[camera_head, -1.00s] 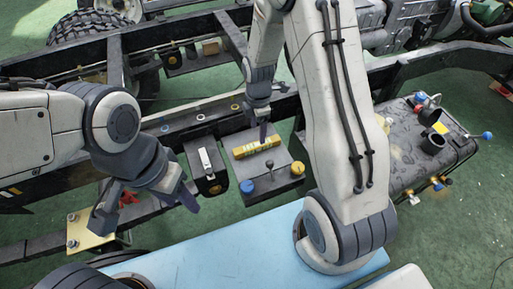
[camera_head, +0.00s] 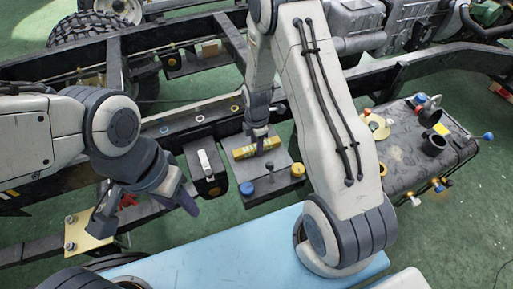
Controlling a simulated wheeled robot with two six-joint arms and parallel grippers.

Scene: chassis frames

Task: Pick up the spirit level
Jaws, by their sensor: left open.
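The spirit level (camera_head: 243,153) is a short yellow bar lying on a dark grey box-like block (camera_head: 268,180) near the middle of the head view. My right gripper (camera_head: 260,147) reaches down from above, with a finger crossing in front of the level's middle. Its other finger is hidden, so I cannot tell if the jaws are closed on the level. The level appears to rest on the block top. My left gripper (camera_head: 148,213) is open and empty at the lower left, well left of the level.
The block carries a blue knob (camera_head: 247,188) and a yellow knob (camera_head: 298,169) near the level. A black box with a silver strip (camera_head: 205,163) stands just left. A black tank with caps (camera_head: 400,160) is at right. Dark chassis rails surround the area.

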